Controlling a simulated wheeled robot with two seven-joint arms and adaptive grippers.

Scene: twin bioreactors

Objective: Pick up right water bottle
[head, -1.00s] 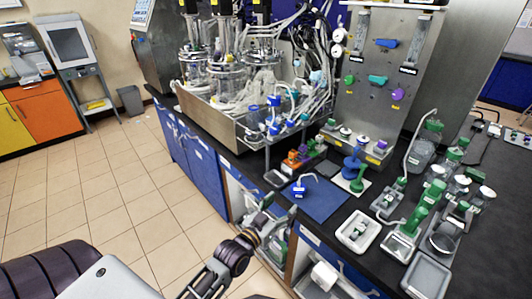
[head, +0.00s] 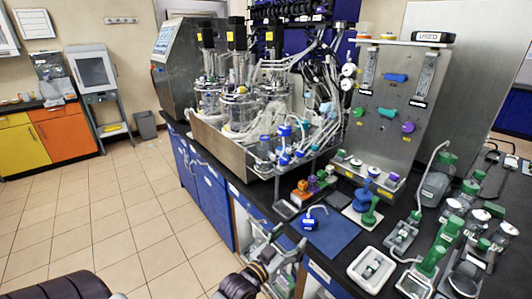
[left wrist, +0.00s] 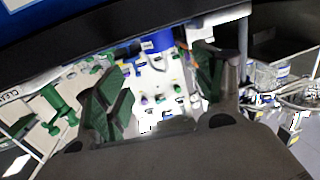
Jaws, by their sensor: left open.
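Clear bottles with green caps stand on the right of the black bench. One larger bottle (head: 436,182) has a bent tube; a smaller bottle (head: 468,190) is beside it. I cannot tell which one is the right water bottle. My left gripper (head: 272,246) is at the bench's front side, below the blue mat and well left of these bottles. In the left wrist view its dark green fingers (left wrist: 160,88) stand apart with nothing held between them. My right gripper is not in view.
A blue mat (head: 328,234) with a blue-capped piece (head: 309,223) lies near the front edge. A white tray (head: 371,268) and green-handled items (head: 440,245) crowd the right. Bioreactor vessels (head: 240,105) stand behind. The tiled floor (head: 100,225) at left is clear.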

